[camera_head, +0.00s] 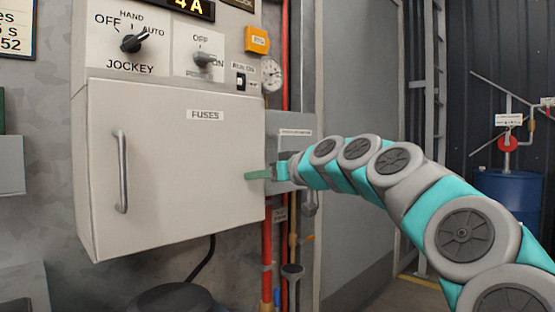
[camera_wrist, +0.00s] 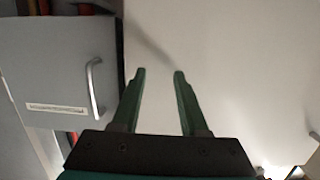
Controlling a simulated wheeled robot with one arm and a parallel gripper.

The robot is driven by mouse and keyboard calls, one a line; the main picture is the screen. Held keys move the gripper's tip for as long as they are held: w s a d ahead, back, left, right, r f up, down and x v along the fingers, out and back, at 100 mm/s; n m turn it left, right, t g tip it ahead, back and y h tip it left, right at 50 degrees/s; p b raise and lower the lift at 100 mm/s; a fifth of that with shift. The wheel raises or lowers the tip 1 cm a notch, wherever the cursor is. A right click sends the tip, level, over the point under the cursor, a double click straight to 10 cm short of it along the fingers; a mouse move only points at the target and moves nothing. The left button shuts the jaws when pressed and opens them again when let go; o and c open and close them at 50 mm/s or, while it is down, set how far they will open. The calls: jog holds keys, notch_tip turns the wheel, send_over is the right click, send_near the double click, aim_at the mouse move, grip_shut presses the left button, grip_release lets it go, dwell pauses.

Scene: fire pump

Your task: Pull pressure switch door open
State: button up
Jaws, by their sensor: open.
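The pressure switch door is most likely the grey panel (camera_head: 298,148) with a small label, seen edge-on behind the right side of the fuses box in the head view. Its lower part is hidden by my arm. In the wrist view a grey door (camera_wrist: 50,60) with a curved metal handle (camera_wrist: 94,88) and a white label is at the left, and it looks shut. My gripper (camera_head: 256,174) is in front of the right edge of the fuses box. In the wrist view my gripper (camera_wrist: 158,75) is open and empty, with the handle left of its left finger, apart from it.
The pale fuses box (camera_head: 170,190), with its own vertical handle (camera_head: 122,172), juts out at the left. Red pipes (camera_head: 267,260) run down below my gripper. A pressure gauge (camera_head: 271,74) is above. A blue barrel (camera_head: 508,195) stands at the far right.

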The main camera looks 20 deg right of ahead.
jog(key=w+d+r+m+t+h, duration=0.1)
jog(key=d+r+t+h, duration=0.2)
jog(key=d, duration=0.7)
jog(key=shift+y, duration=0.4)
jog(key=shift+w+a+r, duration=0.2)
jog(key=shift+w+r, duration=0.05)
jog(key=shift+w, duration=1.05)
jog(key=shift+w+a+r, duration=0.2)
jog(key=shift+w+a, duration=0.05)
jog(key=shift+w, duration=1.05)
jog(key=shift+w+a+r, duration=0.2)
jog(key=shift+w+r, duration=0.05)
jog(key=shift+w, duration=1.05)
grip_shut()
